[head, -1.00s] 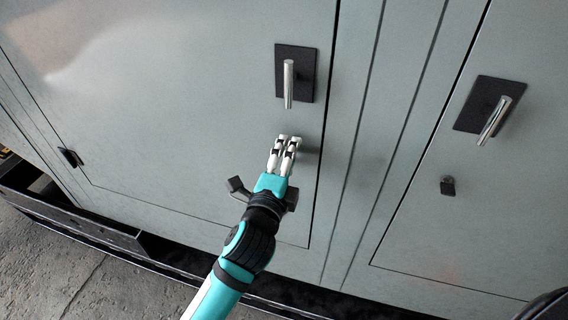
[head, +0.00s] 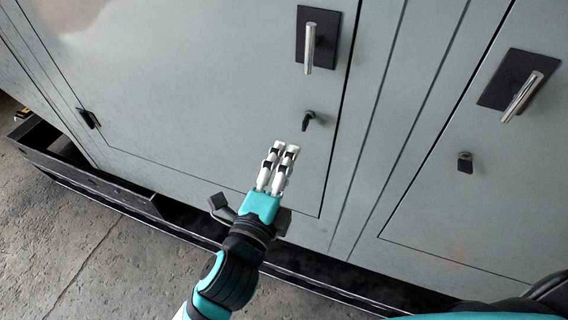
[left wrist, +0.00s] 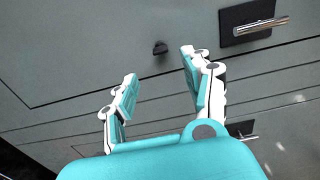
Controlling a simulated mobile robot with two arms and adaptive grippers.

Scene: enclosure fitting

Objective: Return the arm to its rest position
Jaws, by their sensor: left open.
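My left gripper (head: 284,150) is in front of the left grey cabinet door (head: 200,90), below its handle (head: 311,48) and below and left of a small black latch (head: 308,120). In the left wrist view its two fingers (left wrist: 160,72) are apart with nothing between them. The same latch (left wrist: 160,48) shows beyond the fingertips there, and the handle (left wrist: 262,26) is at the upper right. The gripper appears apart from both. My right gripper is not in view; a teal and black part of my body shows at the bottom right of the head view.
The right door has its own silver handle (head: 522,97) and a small latch (head: 465,162). A black base rail (head: 100,180) runs along the cabinet's foot, with bare concrete floor (head: 70,235) in front. Both doors look shut.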

